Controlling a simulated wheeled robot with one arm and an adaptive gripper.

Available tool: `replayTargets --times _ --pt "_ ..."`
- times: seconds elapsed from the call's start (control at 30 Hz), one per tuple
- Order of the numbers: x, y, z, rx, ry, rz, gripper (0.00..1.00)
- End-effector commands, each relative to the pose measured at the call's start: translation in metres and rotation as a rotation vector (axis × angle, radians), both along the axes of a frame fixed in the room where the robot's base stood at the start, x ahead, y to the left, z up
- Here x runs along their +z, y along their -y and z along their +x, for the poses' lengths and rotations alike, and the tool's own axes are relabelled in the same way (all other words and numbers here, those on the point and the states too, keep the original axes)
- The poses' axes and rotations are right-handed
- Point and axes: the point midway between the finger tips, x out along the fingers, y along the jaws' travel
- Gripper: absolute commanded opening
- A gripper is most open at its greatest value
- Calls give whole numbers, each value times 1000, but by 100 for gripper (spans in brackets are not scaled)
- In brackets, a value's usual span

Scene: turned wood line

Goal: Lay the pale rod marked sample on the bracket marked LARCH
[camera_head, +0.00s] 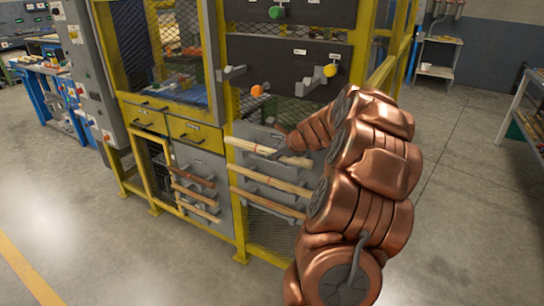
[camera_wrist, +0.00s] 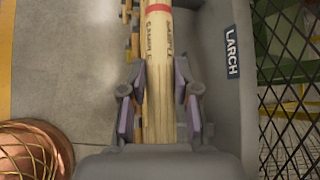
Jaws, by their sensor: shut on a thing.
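The pale rod marked SAMPLE (camera_wrist: 158,62), with a red band, lies between the fingers of my gripper (camera_wrist: 160,108) in the wrist view. My gripper is shut on it. In the head view the rod (camera_head: 250,147) runs across the upper part of a grey panel, with my gripper (camera_head: 284,154) toward its right end. The LARCH label (camera_wrist: 232,52) is on the grey panel just right of the rod in the wrist view. I cannot tell whether the rod touches the bracket, which is largely hidden.
A left panel holds several brown rods (camera_head: 195,179). Yellow posts frame the mesh; open floor lies in front.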

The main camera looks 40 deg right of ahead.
Motion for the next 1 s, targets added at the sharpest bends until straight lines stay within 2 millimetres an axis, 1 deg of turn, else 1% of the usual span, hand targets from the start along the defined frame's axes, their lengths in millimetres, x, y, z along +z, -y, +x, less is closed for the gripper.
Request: replayTargets --times 0.4,0.5,0.7,1.0 --pt "-2 32 10 1 0 -1 0" --pt "-12 30 10 2 0 3 0" --pt "-23 30 10 3 0 2 0" --pt "-27 30 9 2 1 2 0"
